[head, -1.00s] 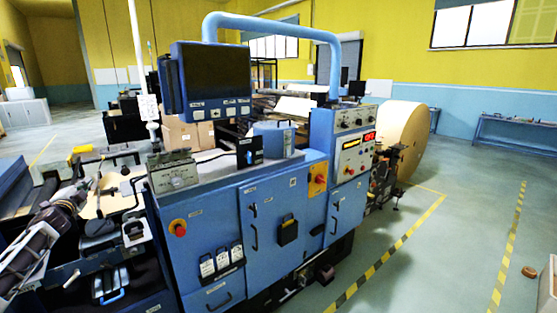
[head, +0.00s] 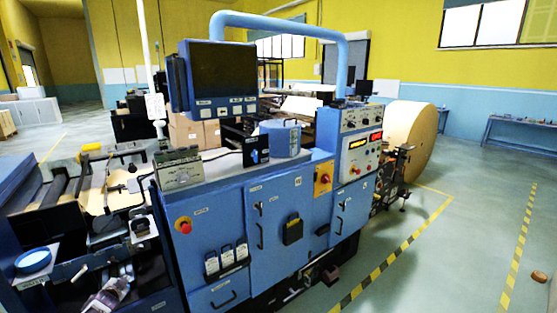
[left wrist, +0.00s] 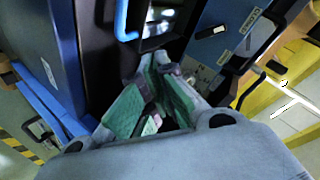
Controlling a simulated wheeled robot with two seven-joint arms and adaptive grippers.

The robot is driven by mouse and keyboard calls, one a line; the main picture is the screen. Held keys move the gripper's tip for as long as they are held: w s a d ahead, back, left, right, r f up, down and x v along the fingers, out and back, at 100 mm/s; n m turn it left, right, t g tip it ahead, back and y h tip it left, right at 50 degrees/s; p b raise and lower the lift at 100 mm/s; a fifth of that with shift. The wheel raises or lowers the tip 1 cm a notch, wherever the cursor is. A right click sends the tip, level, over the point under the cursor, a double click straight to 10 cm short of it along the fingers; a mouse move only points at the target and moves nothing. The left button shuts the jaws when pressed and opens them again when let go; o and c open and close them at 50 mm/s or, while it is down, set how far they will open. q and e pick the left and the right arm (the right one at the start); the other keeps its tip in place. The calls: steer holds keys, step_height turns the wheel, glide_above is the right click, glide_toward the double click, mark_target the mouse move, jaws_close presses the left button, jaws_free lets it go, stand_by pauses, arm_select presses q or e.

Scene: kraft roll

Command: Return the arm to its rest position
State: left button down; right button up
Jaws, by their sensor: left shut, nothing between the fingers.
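My left gripper (head: 110,290) shows at the bottom left of the head view, low in front of the dark, open part of the blue machine. In the left wrist view its green-padded fingers (left wrist: 160,66) come together at the tips, with nothing between them. Most of my left arm is out of the head view. My right gripper is in neither view.
The blue machine (head: 275,215) with its screen (head: 222,78) fills the middle, close to my left gripper. A blue ring-shaped item (head: 33,260) sits on a ledge at left. A large kraft roll (head: 409,135) stands behind. Open floor lies at right.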

arm_select(q)
steer(key=s+d+f+g+h, duration=0.1)
steer(key=s+d+f+g, duration=0.1)
steer(key=s+d+f, duration=0.65)
steer(key=s+d+f+n+g+h, duration=0.1)
steer(key=s+d+f, duration=0.65)
steer(key=f, duration=0.65)
steer(key=s+d+f+g+h, duration=0.2)
steer(key=s+d+f, duration=0.4)
steer(key=s+f, duration=0.45)
steer(key=s+d+f+g+h+b, duration=0.1)
steer(key=s+d+f, duration=0.4)
steer(key=s+d, duration=0.35)
steer(key=s+d+f+g, duration=0.2)
steer(key=s+d+f, duration=0.2)
steer(key=s+d, duration=0.45)
steer(key=s+d+f+g+h, duration=0.1)
steer(key=s+d+f, duration=0.2)
steer(key=s, duration=1.5)
steer(key=shift+n+g+b, duration=0.3)
steer(key=shift+n+b, duration=0.05)
steer(key=shift+n, duration=0.05)
